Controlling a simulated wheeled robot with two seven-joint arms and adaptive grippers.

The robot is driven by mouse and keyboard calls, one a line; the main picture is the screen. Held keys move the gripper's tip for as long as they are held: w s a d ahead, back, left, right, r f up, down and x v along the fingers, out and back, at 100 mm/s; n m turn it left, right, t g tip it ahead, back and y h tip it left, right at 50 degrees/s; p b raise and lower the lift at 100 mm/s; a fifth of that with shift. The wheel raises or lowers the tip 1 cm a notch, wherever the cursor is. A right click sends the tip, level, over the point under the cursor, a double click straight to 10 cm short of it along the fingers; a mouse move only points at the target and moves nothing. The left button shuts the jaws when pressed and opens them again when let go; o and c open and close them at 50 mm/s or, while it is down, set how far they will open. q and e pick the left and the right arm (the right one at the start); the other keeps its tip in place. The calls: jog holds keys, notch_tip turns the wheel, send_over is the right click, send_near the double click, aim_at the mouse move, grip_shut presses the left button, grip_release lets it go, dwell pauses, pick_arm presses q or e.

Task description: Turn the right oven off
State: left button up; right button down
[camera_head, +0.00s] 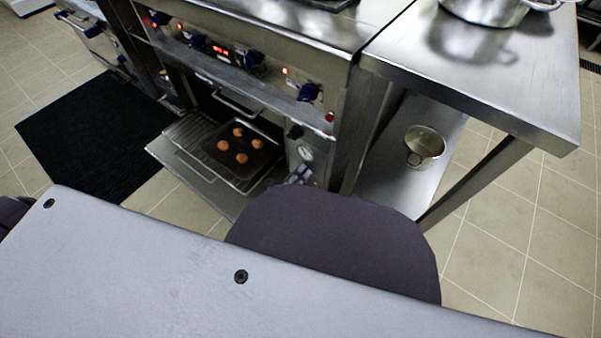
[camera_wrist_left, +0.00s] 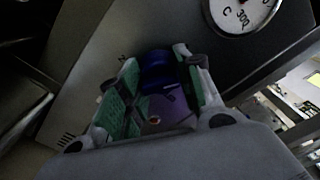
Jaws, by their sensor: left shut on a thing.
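The oven (camera_head: 262,200) stands with its door folded down, and a tray of several round buns (camera_head: 241,146) is inside. My left gripper (camera_head: 299,175) is at the oven's right side panel, just below the round dial gauge (camera_head: 306,152). In the left wrist view the green-padded fingers (camera_wrist_left: 160,85) are shut on a blue knob (camera_wrist_left: 156,60) on the metal panel. The gauge (camera_wrist_left: 243,13) shows at the top right there. The knob's pointer is hidden between the fingers. My right gripper is out of view.
Blue knobs (camera_head: 308,92), small orange lights and a red display (camera_head: 221,50) line the front above the oven. A steel table (camera_head: 480,60) stands to the right, with a pot (camera_head: 425,146) on its lower shelf. A black mat (camera_head: 95,135) lies at left.

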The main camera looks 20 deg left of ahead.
pick_arm(q)
jog(key=n+p, duration=0.1)
jog(key=n, duration=0.2)
jog(key=shift+n, duration=0.4)
jog(key=shift+n+p, duration=0.55)
jog(key=shift+n, duration=0.35)
jog(key=o, duration=1)
jog(key=v, duration=1.2)
jog(key=shift+w+n, duration=0.1)
jog(key=shift+n, duration=0.2)
